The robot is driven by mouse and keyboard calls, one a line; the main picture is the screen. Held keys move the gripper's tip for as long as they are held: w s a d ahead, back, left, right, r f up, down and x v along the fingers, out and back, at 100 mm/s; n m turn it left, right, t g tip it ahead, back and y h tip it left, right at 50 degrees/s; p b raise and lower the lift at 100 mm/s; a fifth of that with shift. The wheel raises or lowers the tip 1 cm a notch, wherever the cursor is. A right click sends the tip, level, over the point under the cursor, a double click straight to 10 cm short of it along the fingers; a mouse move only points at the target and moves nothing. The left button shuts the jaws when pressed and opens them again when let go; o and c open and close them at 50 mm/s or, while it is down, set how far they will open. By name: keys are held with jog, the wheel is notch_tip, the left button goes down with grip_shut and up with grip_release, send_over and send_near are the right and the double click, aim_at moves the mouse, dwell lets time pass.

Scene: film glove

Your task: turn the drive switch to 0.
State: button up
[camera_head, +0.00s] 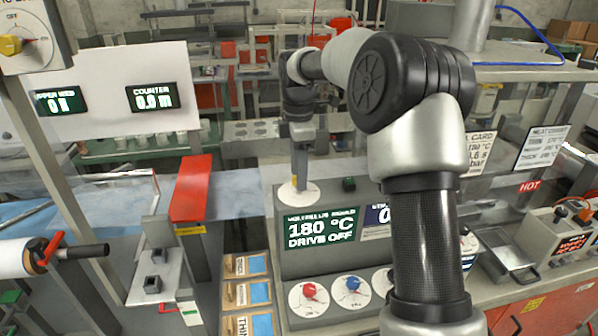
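A round white dial plate (307,196) lies on top of the grey control box, left of a small dark green button. A small yellow part (294,181) shows at my fingers there, probably its knob; my gripper hides most of it. I cannot read the dial's label or its setting. My gripper (299,182) points down onto this dial, with its fingers at the yellow part. Whether they are open or shut on it is not clear. The green display (321,228) below reads 180 °C and DRIVE OFF.
My arm covers the right part of the box. Red (309,291) and blue (353,284) knobs sit on lower dials. A yellow knob (11,44) is on a panel at the upper left. A red block (191,188) stands left of the box; a HOT sign (530,186) is at right.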

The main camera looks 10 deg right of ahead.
notch_tip(320, 180, up, 17)
jog(key=shift+r, duration=0.15)
dwell(0.6)
